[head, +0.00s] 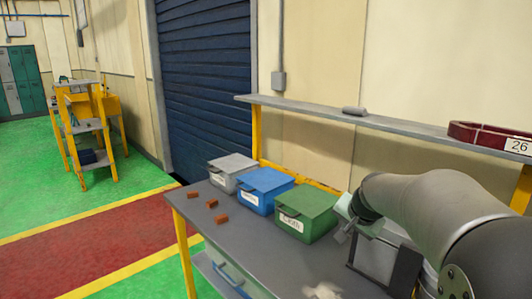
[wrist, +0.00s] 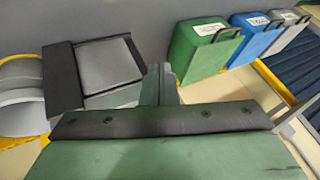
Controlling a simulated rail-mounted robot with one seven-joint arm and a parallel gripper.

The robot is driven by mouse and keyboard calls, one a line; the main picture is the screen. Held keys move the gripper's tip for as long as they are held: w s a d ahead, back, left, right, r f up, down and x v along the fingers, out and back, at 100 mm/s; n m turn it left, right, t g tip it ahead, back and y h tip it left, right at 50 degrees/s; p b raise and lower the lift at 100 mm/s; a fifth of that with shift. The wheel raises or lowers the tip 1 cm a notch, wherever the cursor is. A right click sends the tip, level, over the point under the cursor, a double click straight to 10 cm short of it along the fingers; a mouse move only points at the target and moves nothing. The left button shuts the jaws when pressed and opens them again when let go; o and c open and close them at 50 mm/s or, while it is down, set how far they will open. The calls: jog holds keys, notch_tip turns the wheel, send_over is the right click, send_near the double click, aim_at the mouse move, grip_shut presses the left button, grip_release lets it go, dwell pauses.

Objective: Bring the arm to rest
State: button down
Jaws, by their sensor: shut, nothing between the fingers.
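My arm reaches in from the right of the head view, and my gripper (head: 343,231) hangs above the grey workbench (head: 245,240), in front of and right of the green lidded bin (head: 308,212).
Blue (head: 266,190) and grey (head: 232,172) lidded bins stand beside the green one. Several small orange-brown blocks (head: 221,218) lie at the bench's left. A whitish item (head: 323,291) lies in front. A black-framed grey panel (head: 375,260) stands at right. A shelf (head: 400,123) runs above.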

jog(key=s+a+f+n+g, duration=0.2)
jog(key=s+f, duration=0.1)
jog(key=s, duration=0.7)
jog(key=s+a+f+n+g, duration=0.2)
jog(key=s+f+n, duration=0.1)
jog(key=s, duration=0.7)
jog(key=s+a+f+n+g, duration=0.2)
jog(key=s+a+f+n, duration=0.1)
jog(key=s, duration=0.7)
jog(key=shift+s+f, duration=0.3)
jog(key=shift+f, duration=0.2)
